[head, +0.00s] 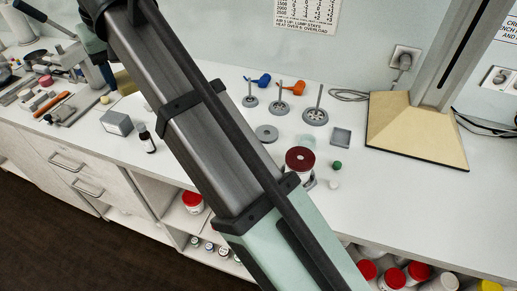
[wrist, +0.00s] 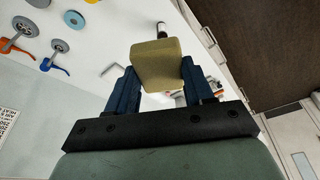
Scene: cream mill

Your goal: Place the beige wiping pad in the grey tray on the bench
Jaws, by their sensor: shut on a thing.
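My gripper (wrist: 158,76) is shut on the beige wiping pad (wrist: 157,62), a thick block between its two dark blue fingers. In the head view, the pad (head: 125,82) shows partly behind my arm at upper left, seemingly above the bench. A flat grey tray (head: 88,113) with tools and small items seems to lie on the bench to the left of the pad. A small square grey piece (head: 341,136) lies at right of centre; I cannot tell whether it is a tray. Much of the bench is hidden by my arm.
A grey box (head: 117,122) and a dark bottle (head: 149,142) stand near the front edge, below the pad in the picture. Several grey stands and a dark red-topped jar (head: 300,160) are right of my arm. A beige-based column (head: 415,130) stands farther right.

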